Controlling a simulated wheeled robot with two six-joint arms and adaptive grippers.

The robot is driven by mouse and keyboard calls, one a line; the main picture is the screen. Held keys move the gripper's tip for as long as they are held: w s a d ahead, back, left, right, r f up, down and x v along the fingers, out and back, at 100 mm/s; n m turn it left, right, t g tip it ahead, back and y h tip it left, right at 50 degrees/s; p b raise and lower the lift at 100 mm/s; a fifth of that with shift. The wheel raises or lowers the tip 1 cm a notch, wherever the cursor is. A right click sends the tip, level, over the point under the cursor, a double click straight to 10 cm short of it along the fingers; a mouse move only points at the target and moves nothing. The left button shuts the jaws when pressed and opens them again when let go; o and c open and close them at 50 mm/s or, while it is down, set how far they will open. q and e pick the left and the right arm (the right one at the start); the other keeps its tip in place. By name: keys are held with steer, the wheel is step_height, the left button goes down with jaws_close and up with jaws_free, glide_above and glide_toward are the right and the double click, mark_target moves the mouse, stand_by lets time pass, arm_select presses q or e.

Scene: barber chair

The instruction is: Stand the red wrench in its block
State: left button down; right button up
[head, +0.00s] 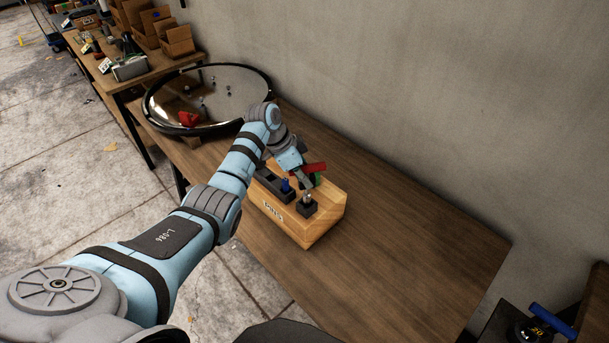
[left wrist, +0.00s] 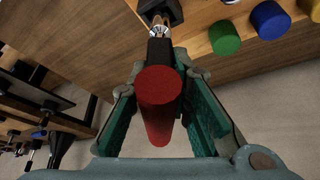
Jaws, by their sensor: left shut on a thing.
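My left gripper (head: 303,180) is shut on the red handle of the red wrench (head: 315,168), above the wooden block (head: 322,222). In the left wrist view the red wrench (left wrist: 158,100) lies between the two fingers (left wrist: 163,112), its dark shaft and metal end pointing to the top. The metal end is at a black square holder (head: 307,208) on the block's near right end. I cannot tell whether it is inside or just over it. Blue and green handles stand in the block; the left wrist view shows green (left wrist: 224,38) and blue (left wrist: 269,19) ones. My right gripper is out of view.
The block stands near the front edge of a brown table (head: 400,250). A round black-rimmed tray (head: 235,85) with a red item stands behind left, near my arm. A grey wall (head: 420,80) runs along the back. The table's right side is clear.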

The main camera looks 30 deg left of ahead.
arm_select(q)
steer(key=shift+f+b, duration=1.15)
steer(key=shift+f, duration=0.7)
stand_by(0.6)
steer(key=c, duration=1.4)
jaws_free()
